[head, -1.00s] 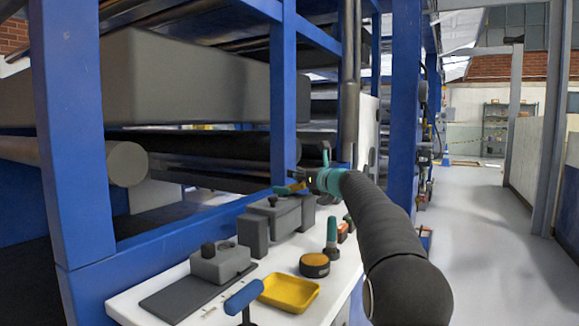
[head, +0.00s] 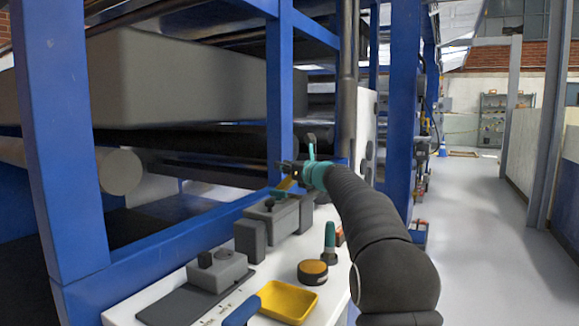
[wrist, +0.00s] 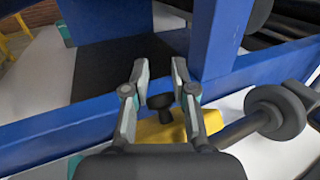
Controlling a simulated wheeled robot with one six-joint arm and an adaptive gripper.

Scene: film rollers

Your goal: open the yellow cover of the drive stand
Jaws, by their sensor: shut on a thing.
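The yellow cover (head: 285,184) shows as a small tilted strip under my gripper (head: 283,168) in the head view. It sits above the grey drive stand (head: 272,223) on the white bench. In the wrist view the yellow cover (wrist: 160,130) lies under a dark knob (wrist: 160,102). My gripper (wrist: 158,88) has one finger on each side of this knob and is shut on it. Much of the cover is hidden behind the fingers and the wrist.
The white bench (head: 135,312) also bears a yellow tray (head: 288,302), an orange-topped round tin (head: 312,271), a teal-handled tool (head: 330,242) and a grey block on a dark plate (head: 165,308). A blue frame post (head: 280,95) stands close behind my gripper. The aisle (head: 480,220) at right is clear.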

